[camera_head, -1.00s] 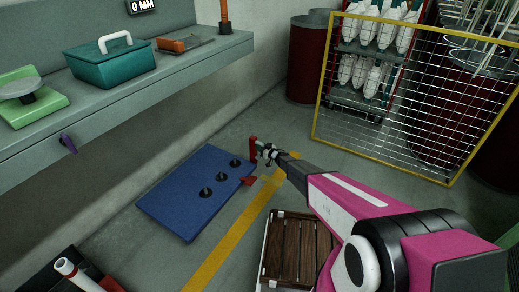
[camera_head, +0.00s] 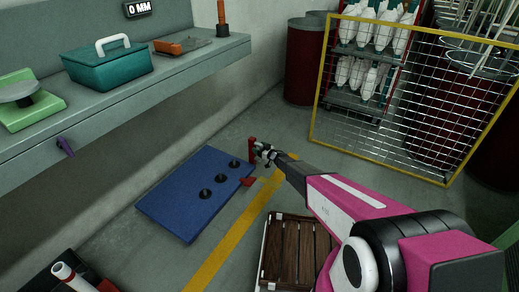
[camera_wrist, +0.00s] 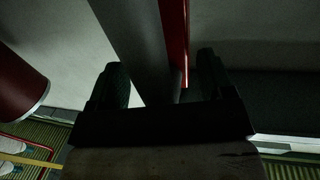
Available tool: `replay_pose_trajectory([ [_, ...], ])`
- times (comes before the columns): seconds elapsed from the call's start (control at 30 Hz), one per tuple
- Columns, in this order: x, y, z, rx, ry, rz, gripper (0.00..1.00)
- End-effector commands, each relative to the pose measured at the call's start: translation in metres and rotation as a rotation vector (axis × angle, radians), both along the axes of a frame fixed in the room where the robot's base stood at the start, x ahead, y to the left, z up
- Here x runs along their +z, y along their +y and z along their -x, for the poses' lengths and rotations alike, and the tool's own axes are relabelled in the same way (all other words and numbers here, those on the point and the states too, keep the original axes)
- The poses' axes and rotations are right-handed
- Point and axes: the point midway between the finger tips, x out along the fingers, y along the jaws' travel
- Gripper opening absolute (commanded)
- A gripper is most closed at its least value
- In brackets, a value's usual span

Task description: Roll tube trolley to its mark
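The likely tube trolley is a red-framed rack (camera_head: 330,88) with rows of white tubes (camera_head: 361,73), at the back behind a yellow-edged mesh panel (camera_head: 372,157). My gripper (camera_head: 264,153) is low over the floor, far from that rack. It is just right of a small red upright post (camera_head: 252,148) at the blue board's far right corner. In the wrist view its two dark fingers (camera_wrist: 160,82) stand apart, with a grey bar (camera_wrist: 140,45) and a red bar (camera_wrist: 175,35) showing between them. I cannot tell whether they touch either bar. I cannot make out which marking is the trolley's mark.
A blue board (camera_head: 180,205) with three black knobs lies on the floor. A yellow floor line (camera_head: 232,235) runs beside it. A wooden-slatted crate (camera_head: 290,250) is beside my arm. A grey bench (camera_head: 110,100) lines the left wall. Dark red drums (camera_head: 304,65) stand behind.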

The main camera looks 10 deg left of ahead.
Motion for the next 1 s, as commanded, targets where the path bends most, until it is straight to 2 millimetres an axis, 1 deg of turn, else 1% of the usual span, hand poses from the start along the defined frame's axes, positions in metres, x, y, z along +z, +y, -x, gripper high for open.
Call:
replay_pose_trajectory([
  [0.5, 0.001, -0.001, 0.001, 0.0, -0.001, -0.001, 0.74],
  [1.0, 0.001, -0.027, 0.018, -0.001, -0.001, -0.001, 0.74],
])
